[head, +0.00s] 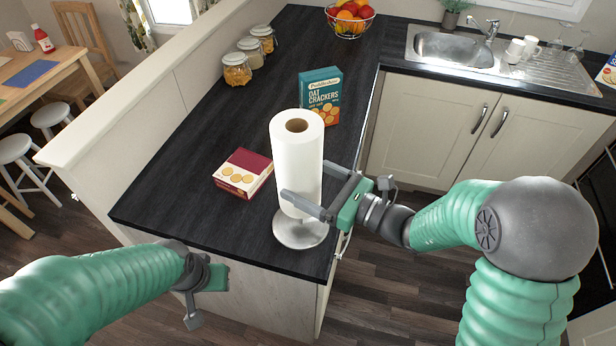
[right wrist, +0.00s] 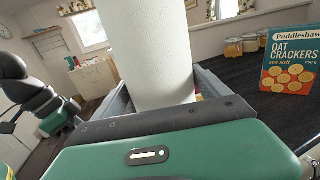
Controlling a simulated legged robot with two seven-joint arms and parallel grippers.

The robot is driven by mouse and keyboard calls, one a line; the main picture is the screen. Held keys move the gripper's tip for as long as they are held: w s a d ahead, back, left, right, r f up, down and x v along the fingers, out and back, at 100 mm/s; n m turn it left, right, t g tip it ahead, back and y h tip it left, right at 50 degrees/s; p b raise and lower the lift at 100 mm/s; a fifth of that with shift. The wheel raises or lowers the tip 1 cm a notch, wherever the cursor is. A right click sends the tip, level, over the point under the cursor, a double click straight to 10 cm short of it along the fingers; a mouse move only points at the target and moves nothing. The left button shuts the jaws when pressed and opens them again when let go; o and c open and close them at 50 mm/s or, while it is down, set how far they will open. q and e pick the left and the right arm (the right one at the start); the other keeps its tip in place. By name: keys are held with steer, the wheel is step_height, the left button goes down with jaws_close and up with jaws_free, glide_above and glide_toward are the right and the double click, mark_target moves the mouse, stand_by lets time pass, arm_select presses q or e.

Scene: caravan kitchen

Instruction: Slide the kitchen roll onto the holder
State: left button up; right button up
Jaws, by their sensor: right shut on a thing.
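The white kitchen roll (head: 297,155) stands upright over the holder's round metal base (head: 300,232) near the counter's front corner. Its brown core opening faces up. My right gripper (head: 305,199) comes from the right and is shut on the roll's lower part. In the right wrist view the roll (right wrist: 150,50) rises between the fingers. My left gripper (head: 207,295) is low at the left, off the counter's front; its finger opening is unclear.
A blue oat crackers box (head: 320,97) stands behind the roll. A red and cream box (head: 243,172) lies to its left. Several jars (head: 237,70), a fruit bowl (head: 349,22) and a sink (head: 455,48) are further back. The counter's left front is clear.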

mark_target(318, 201)
steer(key=shift+a+f+b, duration=0.1)
steer(key=shift+f+b, duration=0.5)
steer(key=shift+f, duration=0.35)
step_height(318, 201, down, 4)
steer(key=b, duration=0.3)
steer(key=shift+r, duration=0.25)
steer(key=shift+f+b, duration=1.35)
steer(key=shift+f, duration=0.15)
steer(key=o, duration=1.4)
steer(key=shift+c, duration=0.2)
